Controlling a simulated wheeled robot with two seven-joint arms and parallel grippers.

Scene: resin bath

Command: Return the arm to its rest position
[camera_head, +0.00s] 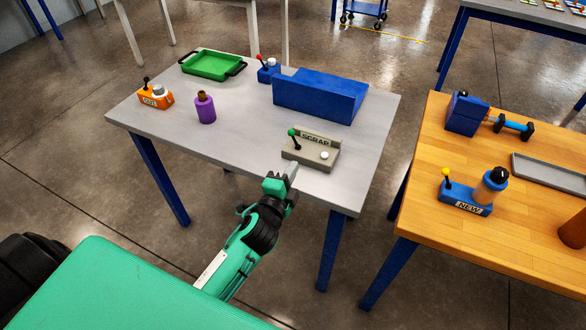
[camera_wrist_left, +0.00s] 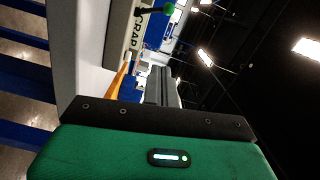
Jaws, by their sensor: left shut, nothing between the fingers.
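My left gripper (camera_head: 291,172) is shut and empty at the front edge of the grey table (camera_head: 240,133), just in front of the beige SCRAP tray (camera_head: 322,165). My green left arm reaches to it from the lower left of the head view. In the left wrist view the gripper's green body (camera_wrist_left: 100,155) fills the bottom, and the side of the SCRAP tray (camera_wrist_left: 120,40) stands at the upper left. My right gripper is in neither view.
On the grey table are a green tray (camera_head: 212,65), an orange block (camera_head: 157,101), a purple bottle (camera_head: 205,108) and a large blue block (camera_head: 315,98). A wooden table (camera_head: 480,240) to the right holds a blue NEW holder (camera_head: 464,205). Bare floor separates the tables.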

